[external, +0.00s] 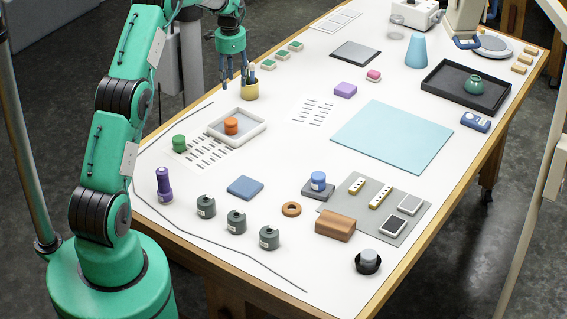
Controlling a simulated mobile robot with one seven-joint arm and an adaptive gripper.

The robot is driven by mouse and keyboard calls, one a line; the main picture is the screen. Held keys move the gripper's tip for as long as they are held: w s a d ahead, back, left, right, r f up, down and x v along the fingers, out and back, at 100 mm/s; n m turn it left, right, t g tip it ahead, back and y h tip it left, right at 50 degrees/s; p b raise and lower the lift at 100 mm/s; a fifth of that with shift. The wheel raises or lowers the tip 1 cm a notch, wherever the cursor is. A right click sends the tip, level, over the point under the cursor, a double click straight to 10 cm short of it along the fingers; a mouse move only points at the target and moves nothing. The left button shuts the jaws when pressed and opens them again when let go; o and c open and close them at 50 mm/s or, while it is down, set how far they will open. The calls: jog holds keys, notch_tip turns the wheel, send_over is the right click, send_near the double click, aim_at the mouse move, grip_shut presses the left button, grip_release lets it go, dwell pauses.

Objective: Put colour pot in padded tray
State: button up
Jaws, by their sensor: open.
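The padded tray (216,134) is a white tray with a grey lining, left of the table's middle. A small orange pot (231,126) sits in it. A green pot (180,143) stands on a white printed sheet just left of the tray. A blue pot (318,180) stands on a dark block farther right and nearer the front.
A black tray (440,87) holds a teal vase (474,84) at the right.

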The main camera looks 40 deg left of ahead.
jog(key=s+d+r+n+t, duration=0.1)
jog(key=s+d+r, duration=0.4)
jog(key=s+r, duration=0.3)
jog(key=s+d+r+n, duration=0.2)
jog(key=s+d+r, duration=0.35)
jog(key=r, duration=0.35)
jog(key=s+d+r+n+t, duration=0.1)
jog(key=s+d+r, duration=0.3)
jog(key=s+r, duration=0.4)
jog(key=s+d+r+n+t, duration=0.1)
jog(key=s+d+r, duration=0.2)
jog(key=s, duration=0.4)
jog(key=s+d+r+n+t, duration=0.1)
jog(key=s+d+r, duration=0.2)
jog(key=s, duration=0.4)
jog(key=s+d+f+n, duration=0.1)
jog(key=s+d+f, duration=0.1)
jog(key=s, duration=0.6)
jog(key=s+d+f+n+t, duration=0.1)
jog(key=s+d, duration=0.1)
jog(key=s, duration=0.7)
jog(key=shift+s+f, duration=0.25)
jog(key=shift+f, duration=0.1)
notch_tip(320, 180, down, 18)
jog(key=b, duration=1.8)
